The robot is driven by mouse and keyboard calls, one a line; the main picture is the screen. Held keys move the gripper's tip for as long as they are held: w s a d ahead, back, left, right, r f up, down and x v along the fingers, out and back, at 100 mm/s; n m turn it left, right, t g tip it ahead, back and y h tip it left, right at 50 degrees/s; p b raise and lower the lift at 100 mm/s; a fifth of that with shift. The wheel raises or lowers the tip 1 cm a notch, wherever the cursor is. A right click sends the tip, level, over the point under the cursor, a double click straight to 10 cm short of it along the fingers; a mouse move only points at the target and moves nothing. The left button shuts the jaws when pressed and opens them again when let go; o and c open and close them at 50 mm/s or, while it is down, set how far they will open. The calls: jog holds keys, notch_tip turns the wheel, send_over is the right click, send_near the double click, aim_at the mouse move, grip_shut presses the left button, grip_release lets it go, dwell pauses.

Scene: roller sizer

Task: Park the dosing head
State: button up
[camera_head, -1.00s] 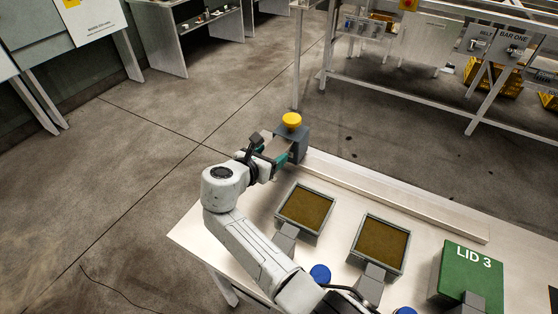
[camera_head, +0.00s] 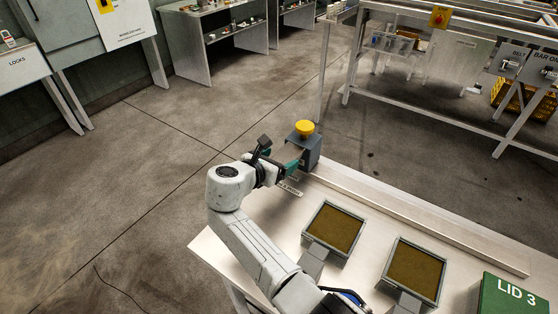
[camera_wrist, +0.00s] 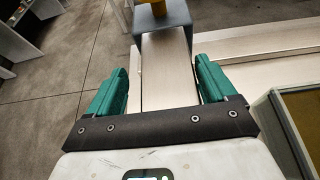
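A grey block with a yellow round knob (camera_head: 305,129) on top stands at the far left corner of the table; I take it for the dosing head. In the wrist view its grey body (camera_wrist: 162,18) is at the top centre. A pale flat bar (camera_wrist: 168,70) runs from it toward my palm. My gripper (camera_head: 287,160) is right beside the block. Its teal fingers (camera_wrist: 162,82) stand apart on either side of the bar, with narrow gaps visible, so it looks open. A small label (camera_head: 290,188) lies on the table below the gripper, its text unclear.
Two grey trays with brown filling, the left tray (camera_head: 309,236) and the right tray (camera_head: 390,281), sit on the table. A raised rail (camera_head: 420,218) runs along the far edge. Open floor lies to the left.

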jog(key=shift+o, duration=0.4)
jog(key=shift+s, duration=0.1)
jog(key=v, duration=1)
jog(key=shift+s+a+r, duration=0.2)
jog(key=shift+s, duration=0.05)
jog(key=shift+r+p, duration=0.1)
jog(key=shift+p, duration=0.2)
